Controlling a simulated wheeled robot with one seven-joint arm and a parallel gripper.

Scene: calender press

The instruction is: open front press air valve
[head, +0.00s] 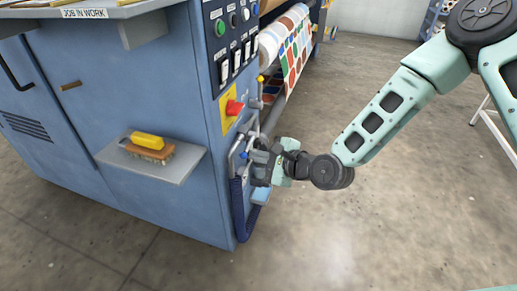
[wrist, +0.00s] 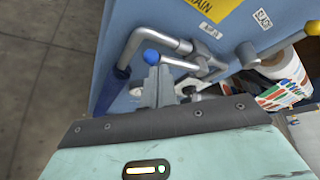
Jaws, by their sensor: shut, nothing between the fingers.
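The air valve (wrist: 203,62) is a grey metal fitting on the side of the blue press, with a bent pipe (wrist: 158,38) running from it into a dark blue hose (wrist: 110,90). A lever with a blue ball end (wrist: 151,56) points left from the valve in the wrist view; the blue ball also shows in the head view (head: 244,155). My gripper (wrist: 163,84) is shut and empty, its fingertips close by the lever just behind the blue end. I cannot tell whether they touch it. In the head view my gripper (head: 262,160) hides most of the valve.
Above the valve are a red switch on a yellow plate (head: 231,107) and a yellow-tipped lever (head: 261,79). A shelf (head: 181,165) with a brush sticks out to the left. A printed roll (head: 287,38) lies behind.

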